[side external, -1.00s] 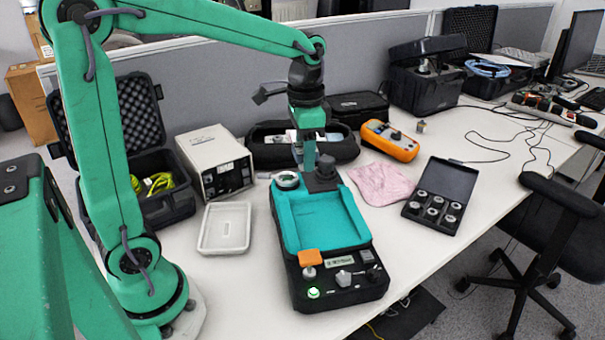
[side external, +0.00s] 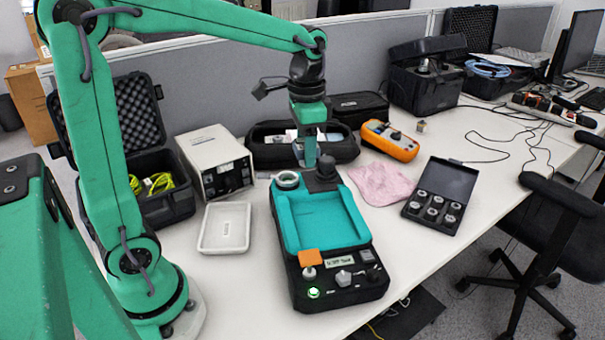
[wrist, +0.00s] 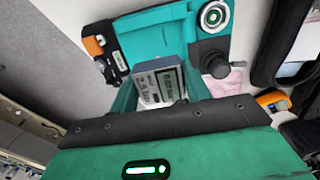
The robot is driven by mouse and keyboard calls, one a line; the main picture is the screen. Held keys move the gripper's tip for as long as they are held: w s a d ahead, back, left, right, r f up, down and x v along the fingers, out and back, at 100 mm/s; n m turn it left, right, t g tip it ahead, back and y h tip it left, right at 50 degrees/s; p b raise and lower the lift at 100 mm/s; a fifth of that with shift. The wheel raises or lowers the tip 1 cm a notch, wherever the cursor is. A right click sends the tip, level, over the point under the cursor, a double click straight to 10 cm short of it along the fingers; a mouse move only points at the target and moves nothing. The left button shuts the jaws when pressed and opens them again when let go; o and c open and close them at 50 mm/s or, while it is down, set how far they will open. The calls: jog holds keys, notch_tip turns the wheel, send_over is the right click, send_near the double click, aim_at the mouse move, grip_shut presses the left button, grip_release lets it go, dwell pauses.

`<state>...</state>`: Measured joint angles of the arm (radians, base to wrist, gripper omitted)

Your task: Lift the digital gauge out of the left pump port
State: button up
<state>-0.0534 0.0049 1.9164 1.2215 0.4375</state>
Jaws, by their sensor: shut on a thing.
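My gripper (side external: 308,162) is shut on the digital gauge, above the back end of the pump. In the wrist view the gauge (wrist: 160,86) is a grey box with a lit display, tilted between the fingers. In the side view it mostly merges with the fingers, and its lower end is hidden. The pump (side external: 320,222) is black with a teal tray top. At its back left is a round silver-ringed port (side external: 288,179), also in the wrist view (wrist: 213,15). A black knob-like fitting (side external: 323,176) stands to its right, close behind the fingers.
A white tray (side external: 225,228) and a white instrument box (side external: 213,158) stand left of the pump. A pink cloth (side external: 380,186), an orange meter (side external: 390,141) and a black case of round fittings (side external: 440,195) lie right. Bare table lies beyond the case.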

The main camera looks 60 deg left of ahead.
jog(key=shift+r, duration=1.6)
